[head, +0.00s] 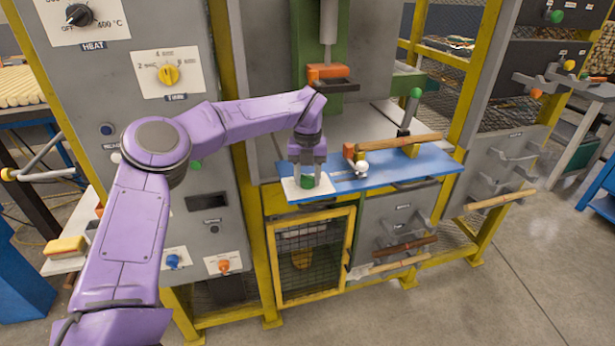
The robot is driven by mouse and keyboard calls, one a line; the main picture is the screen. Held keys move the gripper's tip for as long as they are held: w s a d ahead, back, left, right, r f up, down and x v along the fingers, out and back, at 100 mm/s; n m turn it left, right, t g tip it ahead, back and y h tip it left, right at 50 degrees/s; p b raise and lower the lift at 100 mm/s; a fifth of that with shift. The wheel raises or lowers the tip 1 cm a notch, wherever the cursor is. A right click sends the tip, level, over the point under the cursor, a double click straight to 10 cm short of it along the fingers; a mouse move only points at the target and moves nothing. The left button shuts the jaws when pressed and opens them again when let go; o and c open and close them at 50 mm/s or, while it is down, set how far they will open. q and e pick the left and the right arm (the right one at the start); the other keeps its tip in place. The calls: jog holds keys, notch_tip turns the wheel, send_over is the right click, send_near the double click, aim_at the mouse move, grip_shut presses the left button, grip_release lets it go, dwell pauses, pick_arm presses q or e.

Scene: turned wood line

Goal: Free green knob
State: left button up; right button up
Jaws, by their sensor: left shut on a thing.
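A green knob (307,182) sits at a white plate (291,191) on the left end of the blue board. My left gripper (308,176) reaches down over it from above, its fingers on either side, shut on the green knob. The fingers hide part of the knob, and I cannot tell whether it is still seated on the plate. My right gripper is not in view.
A white ball (361,169) and a wooden rod (408,142) in a holder are on the blue board (400,174). A green-topped lever (416,93) stands behind. A yellow-framed mesh door (315,258) is below. A control panel (200,215) is at left.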

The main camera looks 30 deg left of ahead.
aim_at(307, 176)
pick_arm(q)
jog(key=o, duration=1.1)
jog(key=shift+c, duration=0.2)
notch_tip(307, 176, up, 10)
jog(key=shift+r, duration=0.25)
